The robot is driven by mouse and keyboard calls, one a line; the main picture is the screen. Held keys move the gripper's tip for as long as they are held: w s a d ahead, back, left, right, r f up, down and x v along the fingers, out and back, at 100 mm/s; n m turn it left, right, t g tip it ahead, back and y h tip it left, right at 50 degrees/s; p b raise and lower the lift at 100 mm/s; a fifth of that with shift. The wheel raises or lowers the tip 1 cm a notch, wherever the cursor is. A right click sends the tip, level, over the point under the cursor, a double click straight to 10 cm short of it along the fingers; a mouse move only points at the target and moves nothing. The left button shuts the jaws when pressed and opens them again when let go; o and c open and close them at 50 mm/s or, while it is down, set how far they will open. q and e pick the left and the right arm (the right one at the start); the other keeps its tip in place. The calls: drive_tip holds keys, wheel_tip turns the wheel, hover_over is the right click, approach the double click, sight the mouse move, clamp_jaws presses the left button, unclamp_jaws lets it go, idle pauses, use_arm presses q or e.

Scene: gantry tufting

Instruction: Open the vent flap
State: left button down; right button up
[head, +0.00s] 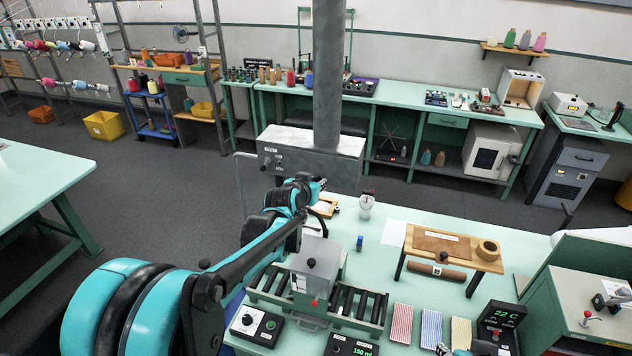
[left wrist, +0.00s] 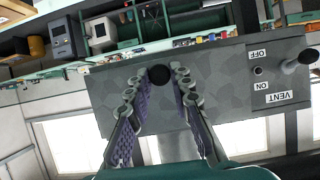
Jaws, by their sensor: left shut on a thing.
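A grey vent box (head: 335,143) hangs on a thick column above the workbench. It also shows upside down in the left wrist view (left wrist: 215,90), with VENT, ON and OFF labels, a small round part and a lever (left wrist: 300,62) near its right end. My left gripper (head: 318,184) is at the lower front of the box. In the left wrist view its fingertips (left wrist: 163,70) are shut on a round black knob (left wrist: 160,73) in front of the box face. I cannot tell how far the flap stands open.
Below, the green workbench holds a roller stand with a grey block (head: 318,262), control boxes (head: 255,326), a small wooden table (head: 455,246) and a white bottle-like item (head: 366,206). The column (head: 328,75) rises from the box. A bent metal rod stands left of it.

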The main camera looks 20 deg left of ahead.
use_arm(q)
drive_tip(key=s+r+g+p, duration=0.3)
drive_tip(key=r+g+p, duration=0.5)
drive_tip(key=r+g, duration=0.1)
drive_tip(key=shift+s+r, duration=0.25)
drive_tip(key=shift+r, duration=0.45)
drive_tip(key=shift+a, duration=0.1)
idle(0.3)
